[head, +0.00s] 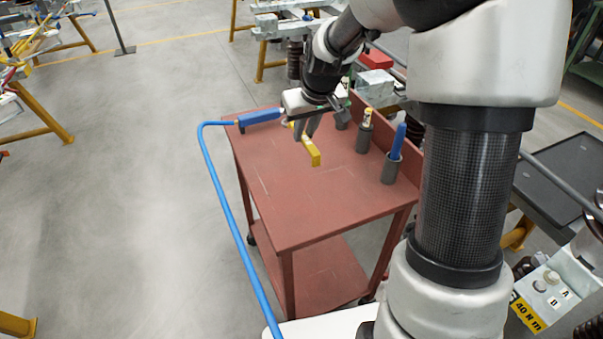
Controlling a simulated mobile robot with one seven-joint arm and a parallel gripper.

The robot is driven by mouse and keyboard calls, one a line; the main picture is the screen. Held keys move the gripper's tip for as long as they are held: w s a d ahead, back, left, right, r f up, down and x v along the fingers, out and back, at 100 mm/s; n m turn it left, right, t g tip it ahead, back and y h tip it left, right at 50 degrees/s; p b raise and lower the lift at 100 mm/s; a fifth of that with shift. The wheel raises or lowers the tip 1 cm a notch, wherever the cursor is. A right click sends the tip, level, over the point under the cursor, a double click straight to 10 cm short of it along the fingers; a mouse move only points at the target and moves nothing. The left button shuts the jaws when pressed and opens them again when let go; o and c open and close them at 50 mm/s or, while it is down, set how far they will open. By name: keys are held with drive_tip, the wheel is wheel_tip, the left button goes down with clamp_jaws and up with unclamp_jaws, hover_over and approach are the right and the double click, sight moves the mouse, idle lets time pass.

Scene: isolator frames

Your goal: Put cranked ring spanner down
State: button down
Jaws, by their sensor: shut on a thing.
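My gripper (308,131) is over the far part of the red cart's top (310,205), pointing down. It is shut on a yellow, bar-like tool (312,154), which fits the cranked ring spanner. The bar's near end sticks out toward the camera. The fingers partly hide its far part, and its ring ends cannot be made out. The bar is low over the cart top; I cannot tell whether it touches it.
A blue tool (260,117) with a blue hose (225,192) lies at the cart's far left edge. Grey holders along the right side carry a yellow-topped tool (367,117) and a blue tool (398,141). The near and middle cart top is clear.

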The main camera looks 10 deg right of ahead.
wheel_tip(320, 180, down, 9)
drive_tip(key=shift+r+b, duration=0.2)
drive_tip(key=shift+b, duration=0.7)
drive_tip(key=shift+f, duration=0.1)
drive_tip(key=shift+f, duration=0.15)
drive_tip(key=c, duration=1.6)
unclamp_jaws()
drive_tip(key=shift+c, duration=0.2)
drive_tip(key=shift+r, duration=0.4)
drive_tip(key=p+v, duration=0.2)
drive_tip(key=v, duration=0.9)
drive_tip(key=shift+s+d+r+p, duration=0.15)
drive_tip(key=shift+r+p, duration=0.1)
drive_tip(key=shift+p, duration=0.15)
